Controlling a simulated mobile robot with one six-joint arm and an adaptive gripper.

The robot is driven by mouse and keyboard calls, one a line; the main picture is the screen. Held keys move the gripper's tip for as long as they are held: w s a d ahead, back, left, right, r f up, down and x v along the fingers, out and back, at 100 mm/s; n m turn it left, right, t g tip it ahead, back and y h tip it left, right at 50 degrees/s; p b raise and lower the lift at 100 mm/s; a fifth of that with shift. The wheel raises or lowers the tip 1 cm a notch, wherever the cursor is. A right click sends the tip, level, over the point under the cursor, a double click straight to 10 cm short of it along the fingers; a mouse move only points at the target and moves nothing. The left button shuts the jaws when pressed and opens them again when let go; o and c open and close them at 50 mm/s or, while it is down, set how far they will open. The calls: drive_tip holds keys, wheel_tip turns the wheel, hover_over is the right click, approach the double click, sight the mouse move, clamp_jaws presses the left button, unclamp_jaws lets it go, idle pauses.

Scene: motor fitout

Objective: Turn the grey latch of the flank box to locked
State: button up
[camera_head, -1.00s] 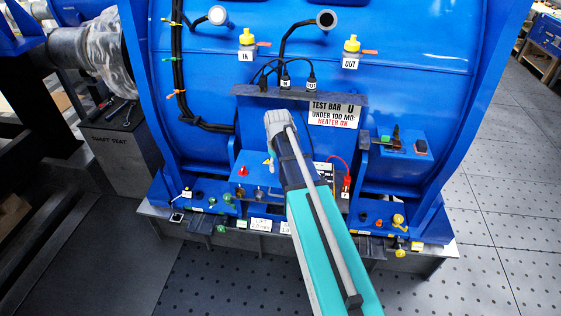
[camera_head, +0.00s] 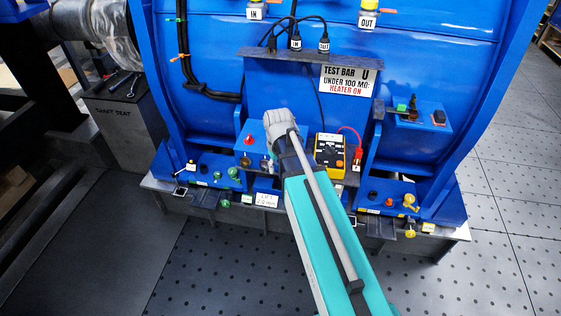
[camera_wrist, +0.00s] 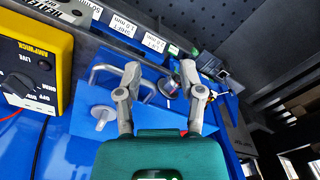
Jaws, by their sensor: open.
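My gripper (camera_wrist: 160,68) is open in the wrist view, with its two fingers apart over a blue box (camera_wrist: 85,128). A dark round knob (camera_wrist: 168,88) shows between and beyond the fingers; I cannot tell whether they touch it. A pale grey piece on a stem (camera_wrist: 103,116) and a bent grey bar handle (camera_wrist: 104,70) are left of the fingers. I cannot tell for certain which part is the grey latch, or its position. In the head view my wrist hides the fingers and part of the low blue front box (camera_head: 243,173).
A yellow meter (camera_head: 330,151) stands right of my wrist, close left of the gripper in the wrist view (camera_wrist: 40,50). A red lead (camera_head: 357,140) runs beside it. A small blue box (camera_head: 425,138) with switches sits further right. Black cables hang above.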

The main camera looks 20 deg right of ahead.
drive_tip(key=s+a+f+m+b, duration=0.1)
drive_tip(key=s+a+f+b, duration=0.3)
drive_tip(key=s+f+b, duration=0.3)
drive_tip(key=shift+s+a+f+b, duration=0.15)
drive_tip(key=shift+s+f+b, duration=0.2)
drive_tip(key=shift+f+b, duration=0.55)
wheel_tip(320, 180, up, 7)
drive_tip(key=p, duration=0.8)
drive_tip(key=shift+r, duration=0.2)
idle(1.0)
